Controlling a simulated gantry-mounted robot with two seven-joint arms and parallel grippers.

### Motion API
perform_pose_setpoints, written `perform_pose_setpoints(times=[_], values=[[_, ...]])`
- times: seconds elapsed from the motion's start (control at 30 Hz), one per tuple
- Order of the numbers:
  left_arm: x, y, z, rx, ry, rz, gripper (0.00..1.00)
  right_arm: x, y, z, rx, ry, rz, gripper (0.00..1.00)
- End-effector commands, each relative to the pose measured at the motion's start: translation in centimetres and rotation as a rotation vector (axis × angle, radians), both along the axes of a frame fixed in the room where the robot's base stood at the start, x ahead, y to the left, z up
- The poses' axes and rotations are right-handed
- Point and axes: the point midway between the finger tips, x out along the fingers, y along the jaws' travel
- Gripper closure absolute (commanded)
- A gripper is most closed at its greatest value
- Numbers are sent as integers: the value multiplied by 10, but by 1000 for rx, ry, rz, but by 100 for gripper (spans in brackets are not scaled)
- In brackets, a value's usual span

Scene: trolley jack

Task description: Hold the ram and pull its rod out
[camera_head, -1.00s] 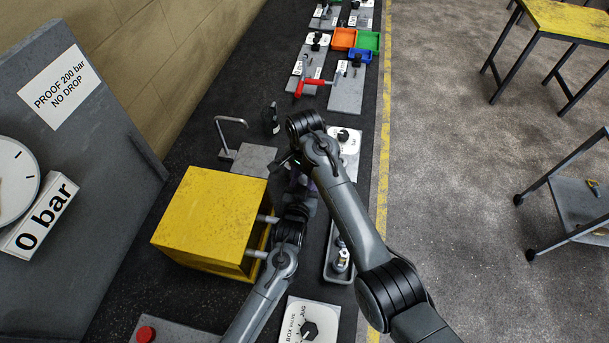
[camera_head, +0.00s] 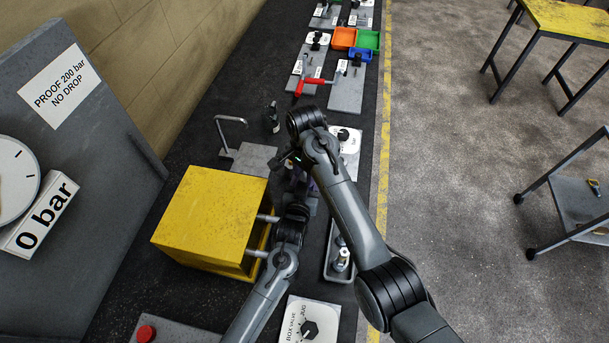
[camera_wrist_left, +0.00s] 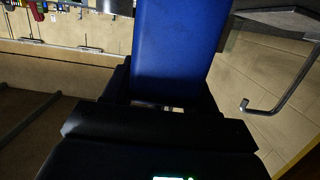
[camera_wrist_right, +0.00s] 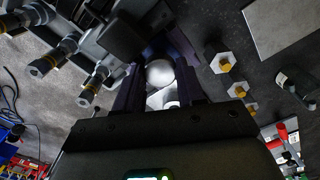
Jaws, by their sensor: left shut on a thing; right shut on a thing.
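The ram shows as a blue body (camera_wrist_left: 178,40) in the left wrist view. My left gripper (camera_wrist_left: 165,98) is shut on it. In the right wrist view my right gripper (camera_wrist_right: 160,88) is shut on a bright silvery round-ended piece (camera_wrist_right: 160,73), which looks like the ram's rod. In the head view my right gripper (camera_head: 293,165) is partly hidden by its own wrist, and my left gripper (camera_head: 298,190) is just below it. The ram is mostly hidden there between the two arms, so I cannot tell how much rod is exposed.
A yellow box (camera_head: 210,215) with metal posts stands left of my left arm. A grey tray (camera_head: 330,272) with metal parts is to the right. A gauge board (camera_head: 85,130) reads 0 bar.

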Motion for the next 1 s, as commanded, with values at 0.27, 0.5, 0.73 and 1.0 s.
perform_pose_setpoints(times=[0.27, 0.5, 0.73, 1.0], values=[[0, 4, -6, 5, 12, 7, 100, 0, 2, 41, 2, -3, 3, 100], [-1, 5, -7, 5, 15, 8, 100, 0, 3, 42, 2, -3, 4, 100], [-1, 5, -7, 6, 14, 8, 100, 0, 2, 41, 2, -3, 3, 50], [-1, 4, -7, 6, 13, 6, 100, 1, 2, 48, 2, -5, 3, 50]])
